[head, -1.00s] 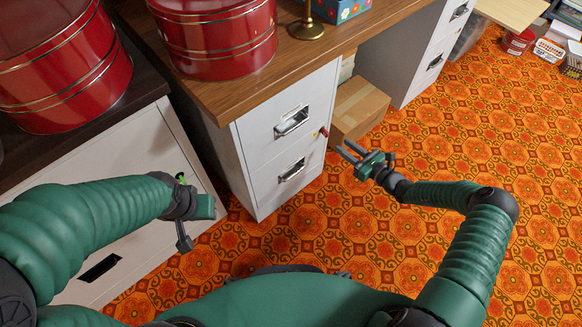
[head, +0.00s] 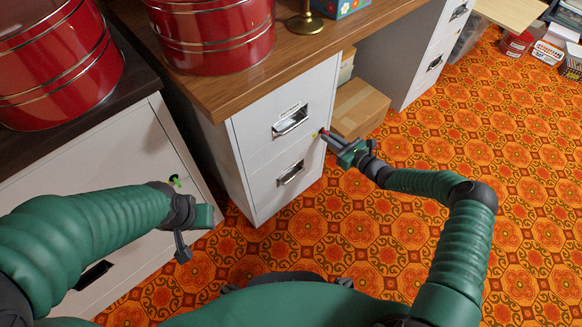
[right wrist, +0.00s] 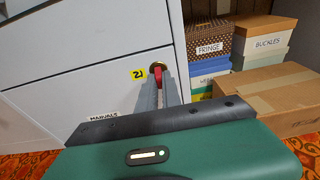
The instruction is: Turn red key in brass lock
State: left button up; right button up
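The red key (right wrist: 157,76) sticks out of the round brass lock (right wrist: 161,67) near the right edge of the light grey cabinet (head: 262,190). A yellow tag marked 21 (right wrist: 139,74) is beside the lock. In the head view the red key (head: 324,132) shows just beyond my right fingertips. My right gripper (head: 331,138) reaches the key from the right, its fingers pointing at the lock; how tightly they close around the key is not clear.
A green key-like piece (head: 175,180) shows on the left cabinet (head: 112,170). A cardboard box (head: 359,108) stands right of the grey cabinet, close to my right gripper. Red tins (head: 215,40) stand above. The patterned carpet (head: 420,150) is open at the right.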

grip_shut()
jog(key=m+b, duration=0.1)
jog(key=m, duration=0.1)
jog(key=shift+m+y, duration=0.3)
